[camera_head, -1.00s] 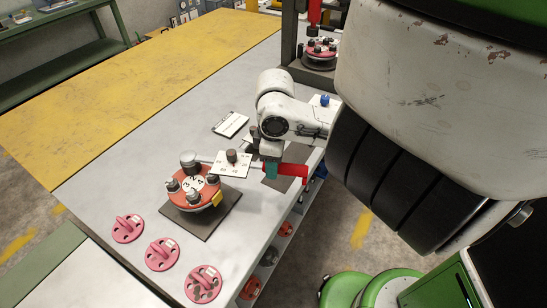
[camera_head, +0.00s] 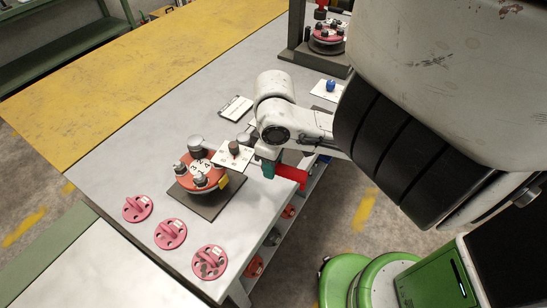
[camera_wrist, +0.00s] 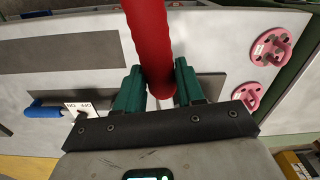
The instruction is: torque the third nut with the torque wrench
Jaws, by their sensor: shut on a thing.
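The flanged spool (camera_head: 190,182) has an orange-red top flange with a white numbered disc and several nuts on studs. It sits on a dark square plate (camera_head: 212,207). My gripper (camera_head: 268,166) has teal fingers and is to the right of the spool. In the wrist view, my gripper (camera_wrist: 160,88) is shut around the red handle of the torque wrench (camera_wrist: 148,35). The red handle also shows in the head view (camera_head: 291,174), pointing right. The wrench's head is not clear, and I cannot tell whether it touches a nut.
A white card with a dark cylinder (camera_head: 235,148) shows between spool and gripper. Several pink slotted discs (camera_head: 170,233) lie along the bench front. A clipboard (camera_head: 236,108) lies behind. A second red flange (camera_head: 327,38) stands at the back. The bench's left part is clear.

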